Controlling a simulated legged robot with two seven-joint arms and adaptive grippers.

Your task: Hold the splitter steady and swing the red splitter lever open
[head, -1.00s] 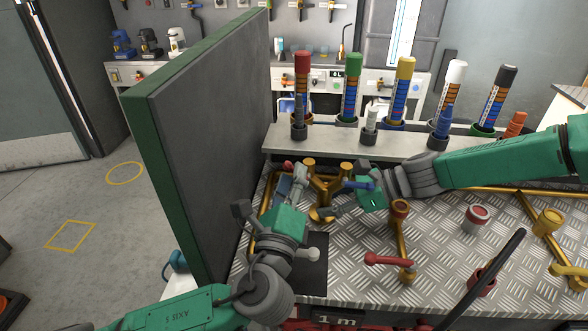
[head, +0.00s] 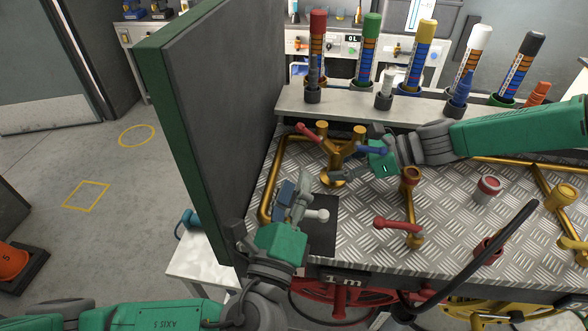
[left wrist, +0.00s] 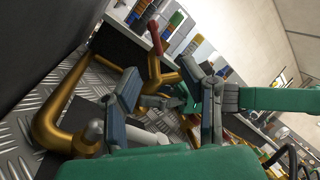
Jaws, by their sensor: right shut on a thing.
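The brass Y-shaped splitter (head: 334,155) stands upright on the tread-plate bench in the head view. Its red lever (head: 308,132) slants up and left at the left branch. Its blue lever (head: 372,150) is at the right branch, beside my right gripper. My right gripper (head: 348,165) is shut on the splitter's right side; the exact contact is partly hidden. My left gripper (head: 297,188) is open and empty, in front of and below the red lever and apart from it. In the left wrist view the red lever (left wrist: 155,38) shows beyond the open fingers (left wrist: 168,85).
A tall grey-green panel (head: 215,130) rises close to my left arm. Another red lever (head: 398,224) on a brass pipe and a pale knob (head: 318,215) stand nearby. Coloured tubes (head: 367,50) line the back shelf. A black hose (head: 495,260) curves at the front right.

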